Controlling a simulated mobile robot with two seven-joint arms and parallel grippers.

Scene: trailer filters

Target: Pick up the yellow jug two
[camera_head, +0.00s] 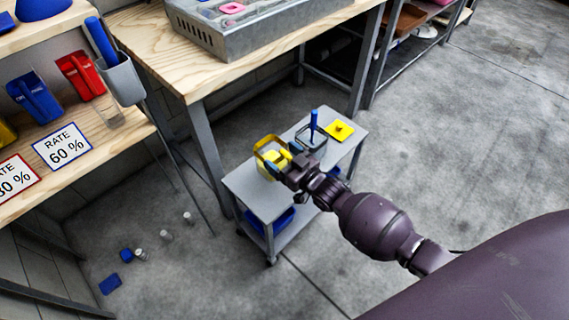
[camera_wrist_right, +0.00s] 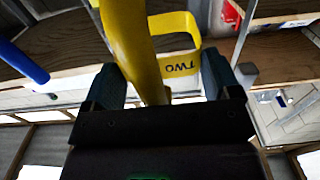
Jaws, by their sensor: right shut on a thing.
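The yellow jug two (camera_head: 264,149) is at the top of the small grey cart (camera_head: 245,190) in the head view. I cannot tell whether it rests on the cart or is held just above it. My right gripper (camera_head: 291,160) reaches it from the right and is shut on it. In the right wrist view, the jug's yellow handle (camera_wrist_right: 135,42) runs between the two fingers (camera_wrist_right: 160,88), and a yellow band marked "TWO" (camera_wrist_right: 180,62) shows behind. My left gripper is not in view.
The cart also carries a dark holder with a blue handle (camera_head: 314,125) and a yellow square piece (camera_head: 338,131). A wooden workbench with a metal tray (camera_head: 215,40) stands behind. A shelf with blue (camera_head: 35,97) and red jugs (camera_head: 80,74) is at left. Small items lie on the floor.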

